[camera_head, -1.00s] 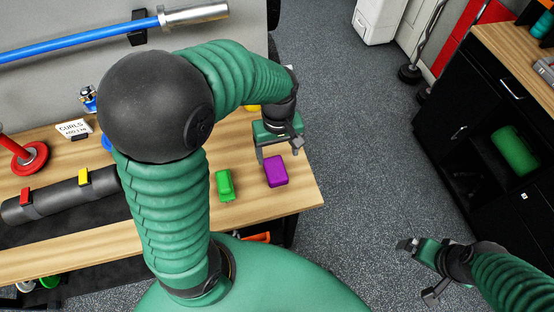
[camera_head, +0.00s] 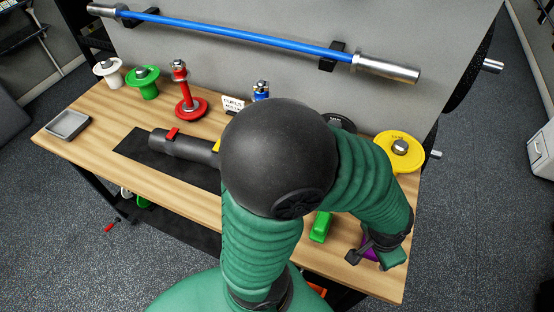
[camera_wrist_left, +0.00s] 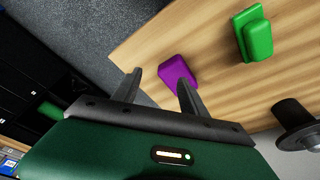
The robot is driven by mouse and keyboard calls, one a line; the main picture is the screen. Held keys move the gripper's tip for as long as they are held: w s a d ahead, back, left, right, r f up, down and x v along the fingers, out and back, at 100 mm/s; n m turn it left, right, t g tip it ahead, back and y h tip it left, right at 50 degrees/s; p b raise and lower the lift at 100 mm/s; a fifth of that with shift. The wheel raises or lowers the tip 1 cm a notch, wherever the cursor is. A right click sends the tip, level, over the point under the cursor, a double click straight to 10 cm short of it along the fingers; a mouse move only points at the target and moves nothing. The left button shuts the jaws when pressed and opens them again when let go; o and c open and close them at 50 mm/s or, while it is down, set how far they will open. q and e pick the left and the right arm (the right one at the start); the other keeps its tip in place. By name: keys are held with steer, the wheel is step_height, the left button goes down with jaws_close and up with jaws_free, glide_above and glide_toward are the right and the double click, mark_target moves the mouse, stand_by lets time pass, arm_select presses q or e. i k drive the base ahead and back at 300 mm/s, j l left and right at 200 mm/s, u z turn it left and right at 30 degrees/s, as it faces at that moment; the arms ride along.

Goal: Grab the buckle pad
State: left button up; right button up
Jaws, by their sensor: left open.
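A purple block (camera_wrist_left: 178,73) lies on the wooden table near its edge in the left wrist view. In the head view it is mostly hidden behind my gripper, with a purple part (camera_head: 368,242) showing. A green block with a raised part (camera_wrist_left: 254,36) lies farther along the table; it also shows in the head view (camera_head: 321,226). I cannot tell which of the two is the buckle pad. My left gripper (camera_wrist_left: 158,77) is open, its fingers on either side of the near end of the purple block. Contact cannot be told. My right gripper is out of view.
The table (camera_head: 160,188) holds a black roll (camera_head: 185,148) with a red clip, a grey tray (camera_head: 68,125), and red (camera_head: 190,106), green and yellow (camera_head: 400,150) weights. A blue barbell (camera_head: 240,35) hangs on the wall behind. My arm hides the table's middle.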

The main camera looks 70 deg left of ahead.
mark_target(199, 150)
steer(key=u, duration=3)
